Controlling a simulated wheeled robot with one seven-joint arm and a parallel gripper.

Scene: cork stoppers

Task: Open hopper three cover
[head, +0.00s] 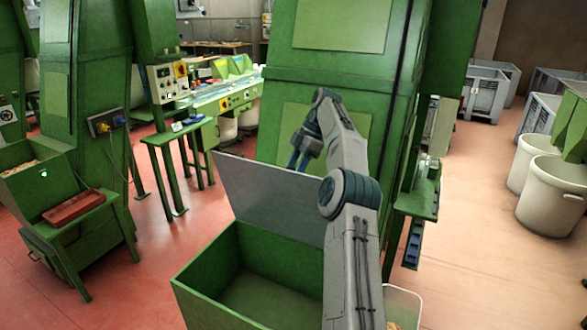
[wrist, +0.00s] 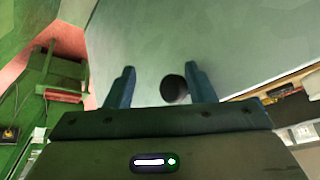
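A green hopper (head: 208,274) stands in front of me with its top open and its inside showing. Its grey flat cover (head: 262,190) stands raised and tilted at the hopper's back edge; it also fills much of the wrist view (wrist: 215,40). My gripper (head: 298,163) is above the cover's upper edge, partly behind my arm. In the wrist view its two blue fingers (wrist: 160,78) are apart. A dark round knob (wrist: 173,90) on the cover shows between them, nearer the right finger. I cannot tell if a finger touches it. My arm hides the cover's right part.
A tall green machine (head: 335,60) rises close behind the cover. Another green hopper (head: 35,180) with a red tray (head: 80,206) stands at left, and a green table (head: 178,136) behind. White bins (head: 553,195) stand at right, with open floor before them.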

